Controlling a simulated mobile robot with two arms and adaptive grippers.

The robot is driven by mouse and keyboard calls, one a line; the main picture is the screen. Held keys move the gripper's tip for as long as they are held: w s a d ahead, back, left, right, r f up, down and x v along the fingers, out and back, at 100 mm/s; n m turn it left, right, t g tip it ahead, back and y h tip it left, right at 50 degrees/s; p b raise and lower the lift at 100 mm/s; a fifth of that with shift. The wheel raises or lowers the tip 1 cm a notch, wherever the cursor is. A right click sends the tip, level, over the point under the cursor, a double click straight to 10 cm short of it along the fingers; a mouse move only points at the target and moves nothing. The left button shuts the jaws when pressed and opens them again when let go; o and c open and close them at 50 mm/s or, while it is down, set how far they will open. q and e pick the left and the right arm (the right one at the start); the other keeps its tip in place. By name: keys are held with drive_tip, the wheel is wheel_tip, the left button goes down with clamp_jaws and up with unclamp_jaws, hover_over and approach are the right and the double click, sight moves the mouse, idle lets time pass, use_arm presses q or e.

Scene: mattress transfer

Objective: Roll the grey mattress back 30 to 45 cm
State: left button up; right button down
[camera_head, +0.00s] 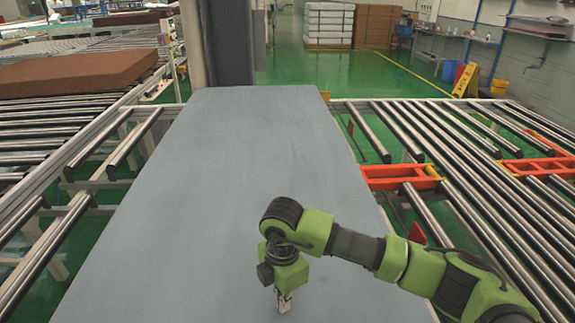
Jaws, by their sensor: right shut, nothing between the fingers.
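The grey mattress (215,190) is a long flat slab. It runs from the bottom of the head view up to a dark column at the back. My right arm comes in from the lower right and reaches over the mattress. My right gripper (284,303) points down at the near part of the mattress, shut with nothing in it. I cannot tell whether its tips touch the surface. My left gripper is not in view.
Metal rollers (480,180) lie to the right, with orange brackets (400,177) among them. More rollers (45,250) run along the left. A brown mattress (80,74) rests at the back left. A dark column (228,40) stands at the mattress's far end.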

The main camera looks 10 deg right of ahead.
sight(257, 311)
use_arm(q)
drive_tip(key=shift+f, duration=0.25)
use_arm(e)
drive_tip(key=shift+s+a+f, duration=0.15)
drive_tip(key=shift+a+f, duration=0.1)
drive_tip(key=shift+a, duration=0.4)
drive_tip(key=shift+d, duration=0.1)
drive_tip(key=shift+a+b, duration=0.45)
drive_tip(key=shift+a, duration=0.55)
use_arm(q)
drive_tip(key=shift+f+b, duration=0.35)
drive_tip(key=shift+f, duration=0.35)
use_arm(e)
drive_tip(key=shift+w+a+r, duration=0.1)
drive_tip(key=shift+w+a, duration=0.05)
drive_tip(key=shift+a, duration=0.65)
drive_tip(key=shift+w+a, duration=0.1)
drive_tip(key=shift+a, duration=0.7)
